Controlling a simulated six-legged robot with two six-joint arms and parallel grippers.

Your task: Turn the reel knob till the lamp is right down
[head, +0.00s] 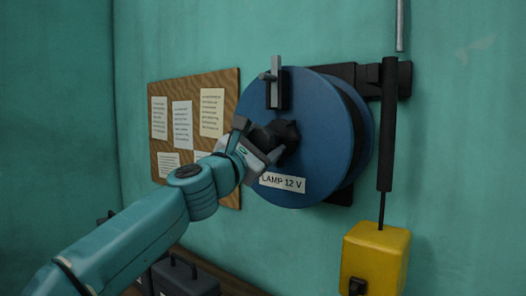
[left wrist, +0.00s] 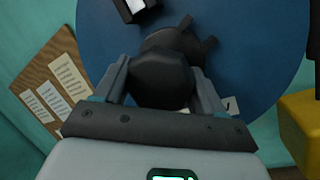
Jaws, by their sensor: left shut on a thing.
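The blue reel (head: 323,125) is mounted on the wall, with a "LAMP 12 V" label (head: 282,183) low on its face. Its black knob (head: 286,132) is at the middle of the face. My left gripper (head: 262,143) is shut on the knob, and in the left wrist view the fingers sit on both sides of the dark knob (left wrist: 160,80). My right gripper is not in view.
A grey lever in a black bracket (head: 276,85) sits at the reel's upper edge. A yellow block (head: 376,258) is below the lamp. A cork board with papers (head: 225,90) hangs behind my arm. A dark case (head: 185,278) is at the lower left.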

